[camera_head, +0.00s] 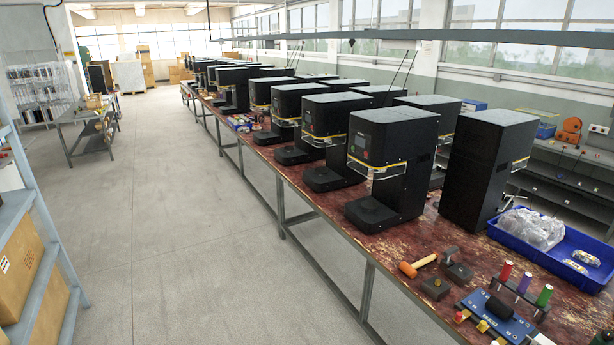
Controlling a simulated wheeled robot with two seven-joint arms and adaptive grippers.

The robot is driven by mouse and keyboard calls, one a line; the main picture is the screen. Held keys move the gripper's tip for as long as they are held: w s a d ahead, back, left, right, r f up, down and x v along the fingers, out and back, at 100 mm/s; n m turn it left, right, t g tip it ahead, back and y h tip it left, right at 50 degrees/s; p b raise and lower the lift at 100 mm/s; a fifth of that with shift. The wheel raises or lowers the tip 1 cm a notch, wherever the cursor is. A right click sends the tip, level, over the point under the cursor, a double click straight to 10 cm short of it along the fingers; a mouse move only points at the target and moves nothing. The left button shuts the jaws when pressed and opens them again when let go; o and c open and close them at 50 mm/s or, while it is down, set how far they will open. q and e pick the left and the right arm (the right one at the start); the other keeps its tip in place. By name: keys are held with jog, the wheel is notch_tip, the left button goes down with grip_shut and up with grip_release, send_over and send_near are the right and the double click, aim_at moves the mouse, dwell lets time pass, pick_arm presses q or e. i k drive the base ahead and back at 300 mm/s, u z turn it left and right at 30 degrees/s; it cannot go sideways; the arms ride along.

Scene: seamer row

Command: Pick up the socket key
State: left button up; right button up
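I cannot make out for sure which item is the socket key. On the near end of the red-brown worn table (390,245) lies an orange and tan mallet-like tool (418,265). Right of it is a dark block (459,272) with a small grey piece (451,254) beside it, and a second dark block (435,289) is nearer. A rack holds upright handles in red (506,271), purple (524,282) and green (544,296). Neither of my grippers is in view.
Black seamer machines (390,160) line the table. A blue tray (550,262) with a clear plastic bag (532,229) stands at the right. A shelf with cartons (28,260) stands left; the floor (180,240) between is clear.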

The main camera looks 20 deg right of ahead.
aim_at(448, 252)
jog(key=z, duration=0.3)
jog(key=i, duration=1.75)
jog(key=z, duration=1.45)
jog(key=i, duration=1.2)
jog(key=z, duration=0.95)
